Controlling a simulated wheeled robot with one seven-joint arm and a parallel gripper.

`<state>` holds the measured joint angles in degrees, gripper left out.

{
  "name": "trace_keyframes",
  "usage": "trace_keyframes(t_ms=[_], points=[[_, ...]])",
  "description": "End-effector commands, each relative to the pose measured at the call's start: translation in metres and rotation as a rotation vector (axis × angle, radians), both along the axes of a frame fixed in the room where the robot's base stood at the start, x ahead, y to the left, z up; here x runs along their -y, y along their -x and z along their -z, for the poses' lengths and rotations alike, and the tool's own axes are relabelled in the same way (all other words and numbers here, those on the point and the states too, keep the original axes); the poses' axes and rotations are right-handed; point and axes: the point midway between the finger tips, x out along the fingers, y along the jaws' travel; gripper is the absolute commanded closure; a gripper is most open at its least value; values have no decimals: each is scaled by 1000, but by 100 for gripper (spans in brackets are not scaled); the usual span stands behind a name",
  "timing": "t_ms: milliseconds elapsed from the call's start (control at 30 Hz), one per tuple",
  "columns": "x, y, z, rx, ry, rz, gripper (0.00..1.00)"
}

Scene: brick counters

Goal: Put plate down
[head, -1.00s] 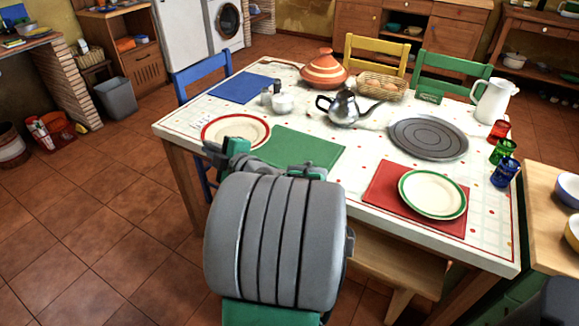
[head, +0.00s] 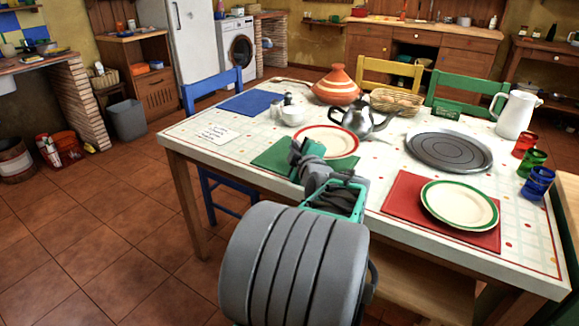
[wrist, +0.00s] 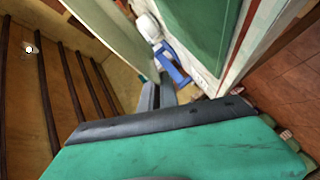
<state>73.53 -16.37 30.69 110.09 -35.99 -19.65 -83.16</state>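The cream plate with a red rim (head: 328,139) is at the table's middle, over the far right part of the green mat (head: 272,158). I cannot tell whether it rests flat or is held slightly above. My gripper (head: 303,155) is at the plate's near left edge, over the green mat, and covers part of both. Its grey fingers (wrist: 156,95) show small in the wrist view, but their gap and any grip on the rim are unclear.
A red mat (head: 400,196) bears a green-rimmed plate (head: 460,204) at right. A metal teapot (head: 357,117), white sugar bowl (head: 292,116) and tagine (head: 335,88) stand behind. A grey round tray (head: 449,149) lies right of the teapot. The blue mat (head: 249,103) is bare.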

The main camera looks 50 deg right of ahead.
Motion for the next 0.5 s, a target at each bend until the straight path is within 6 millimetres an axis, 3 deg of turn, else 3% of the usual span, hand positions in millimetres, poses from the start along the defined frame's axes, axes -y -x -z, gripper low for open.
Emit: trace_keyframes(t_ms=[67, 300, 400, 500], points=[[2, -14, 18, 0, -1, -4, 100], [6, -33, 41, 1, 0, -2, 100], [7, -32, 62, 1, -2, 0, 100], [7, -32, 70, 2, 3, 0, 100]])
